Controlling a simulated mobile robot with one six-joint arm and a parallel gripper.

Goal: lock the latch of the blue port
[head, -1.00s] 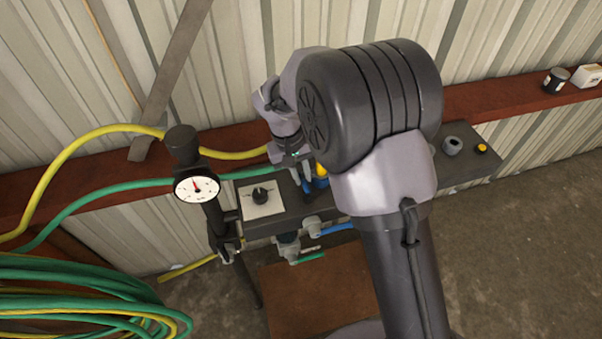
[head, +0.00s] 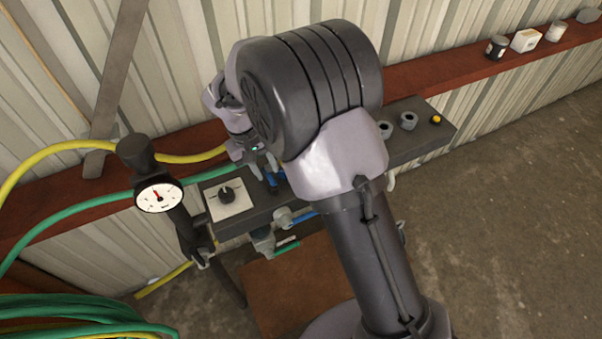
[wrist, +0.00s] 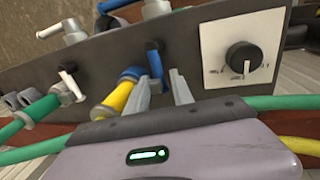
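The blue port's collar (wrist: 131,75) shows in the wrist view with a yellow hose plug (wrist: 117,97) at it. Beside it, to the right, is a blue latch lever (wrist: 155,62), roughly upright in the picture. My gripper (wrist: 161,80) has its two grey fingers apart, and the lever's lower end shows between the tips. I cannot tell whether either finger touches it. In the head view my gripper (head: 270,181) is at the panel, partly behind my arm, which hides much of the port.
The dark panel (wrist: 215,100) carries a black knob (wrist: 243,57) on a white plate. Left of the blue port is a green hose (wrist: 38,110) with a white lever (wrist: 72,84). A gauge (head: 159,195) stands left of the panel. Coiled hoses (head: 75,315) lie lower left.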

